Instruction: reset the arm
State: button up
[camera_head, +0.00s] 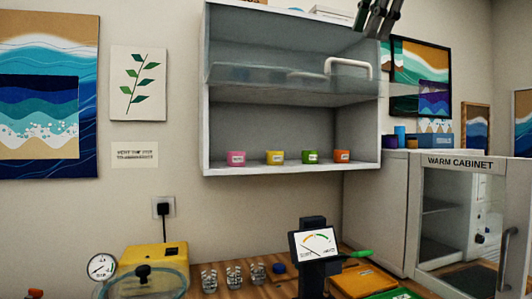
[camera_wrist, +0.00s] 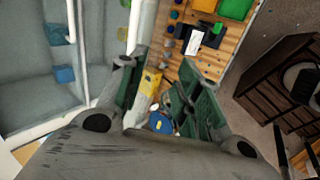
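My gripper (camera_head: 377,18) is at the top of the head view, partly cut off by the upper edge, in front of the wall cabinet's upper right corner. In the wrist view my gripper (camera_wrist: 165,88) has its two dark green fingers spread apart. Nothing is held between them. The wooden bench shows well below, through and beyond the gap between the fingers.
A wall cabinet (camera_head: 292,173) has a raised clear door with a white handle (camera_head: 348,68); several coloured jars stand on its lower shelf. The warm cabinet (camera_head: 462,163) is at right.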

jog(key=s+d+f+m+g+h, duration=0.1)
jog(key=d+f+m, duration=0.25)
jog(key=f, duration=0.45)
jog(key=d+f+m, duration=0.3)
jog(key=f+m, duration=0.1)
jog(key=f, duration=0.5)
jog(key=s+d+f+m+g+h, duration=0.1)
jog(key=d+f+m, duration=0.25)
jog(key=f, duration=0.45)
jog(key=s+d+f+m, duration=0.1)
jog(key=s+f+m, duration=0.2)
jog(key=f, duration=0.5)
jog(key=s+d+f+m, duration=0.2)
jog(key=s+f+m, duration=0.1)
jog(key=f, duration=0.5)
jog(key=s+d+f+m, duration=0.2)
jog(key=s+f+m, duration=0.1)
jog(key=f, duration=0.6)
jog(key=shift+s+m+g, duration=0.4)
jog(key=shift+s, duration=0.15)
